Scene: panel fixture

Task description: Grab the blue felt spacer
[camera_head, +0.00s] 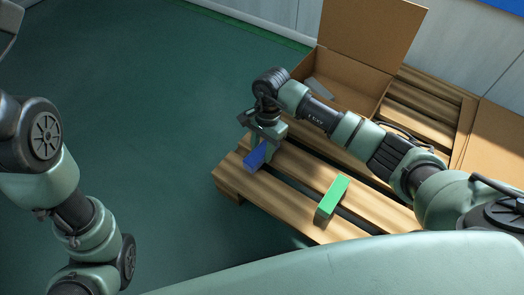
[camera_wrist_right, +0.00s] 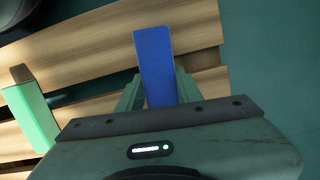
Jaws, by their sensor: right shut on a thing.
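The blue felt spacer (camera_head: 257,156) is a flat blue bar at the left end of the wooden pallet in the head view. My right gripper (camera_head: 268,143) is over it, with the fingers shut on its sides. In the right wrist view the blue felt spacer (camera_wrist_right: 154,62) sticks out between the two fingers of the right gripper (camera_wrist_right: 158,90). I cannot tell whether the spacer touches the slats. My left arm shows at the left of the head view, but its gripper is out of view.
A green block (camera_head: 333,198) lies on the pallet (camera_head: 290,205), right of the spacer; the wrist view shows the green block (camera_wrist_right: 32,117) at left. An open cardboard box (camera_head: 345,75) stands at the back with a grey piece inside. Dark green floor is clear at left.

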